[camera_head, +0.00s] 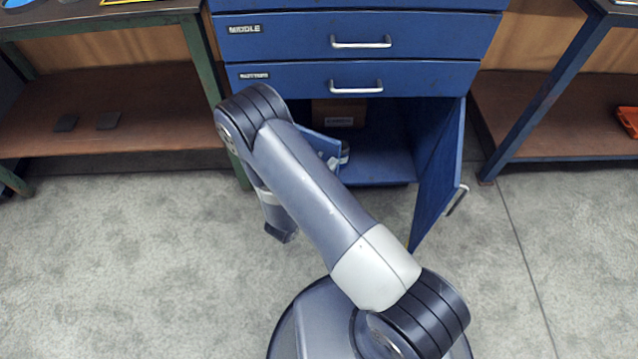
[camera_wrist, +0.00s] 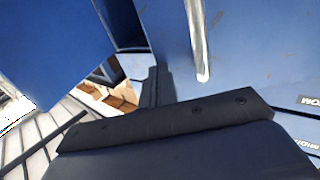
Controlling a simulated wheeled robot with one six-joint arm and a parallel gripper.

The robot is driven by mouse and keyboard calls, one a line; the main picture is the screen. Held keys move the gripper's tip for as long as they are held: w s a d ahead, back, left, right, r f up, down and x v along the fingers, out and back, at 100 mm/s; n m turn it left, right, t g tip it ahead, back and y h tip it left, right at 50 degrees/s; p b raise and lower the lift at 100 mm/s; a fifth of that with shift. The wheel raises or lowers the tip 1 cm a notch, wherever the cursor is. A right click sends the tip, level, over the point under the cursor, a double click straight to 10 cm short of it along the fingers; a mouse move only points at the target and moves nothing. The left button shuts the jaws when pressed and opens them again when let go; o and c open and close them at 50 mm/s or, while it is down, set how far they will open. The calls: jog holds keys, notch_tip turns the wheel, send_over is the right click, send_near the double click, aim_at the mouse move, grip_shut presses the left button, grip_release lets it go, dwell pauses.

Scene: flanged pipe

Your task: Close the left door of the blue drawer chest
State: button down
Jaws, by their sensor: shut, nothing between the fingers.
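The blue drawer chest (camera_head: 415,38) stands ahead, with a lower compartment below its drawers. The left door (camera_head: 319,142) shows only as a small blue piece beside my arm; it stands ajar, and my arm hides most of it. In the wrist view, a blue panel with a metal handle (camera_wrist: 198,40), apparently this door, stands close in front of my gripper (camera_wrist: 155,85). My gripper is shut and empty. I cannot tell whether it touches the panel. In the head view my forearm hides the fingertips.
The right door (camera_head: 437,175) is open wide and juts toward me, its handle outward. A cardboard box (camera_head: 338,113) lies inside the compartment. Workbenches with wooden shelves (camera_head: 130,110) flank the chest. The grey floor in front is clear.

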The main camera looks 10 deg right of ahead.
jog(key=w+d+y+b, duration=0.1)
jog(key=w+d, duration=0.3)
jog(key=w, duration=0.4)
jog(key=w+d+n+t+y+b, duration=0.1)
jog(key=w+d+b, duration=0.3)
jog(key=w, duration=0.4)
jog(key=shift+r+t, duration=0.2)
jog(key=shift+t, duration=0.1)
jog(key=shift+w, duration=0.1)
jog(key=shift+d+b, duration=0.1)
jog(key=shift+b, duration=0.25)
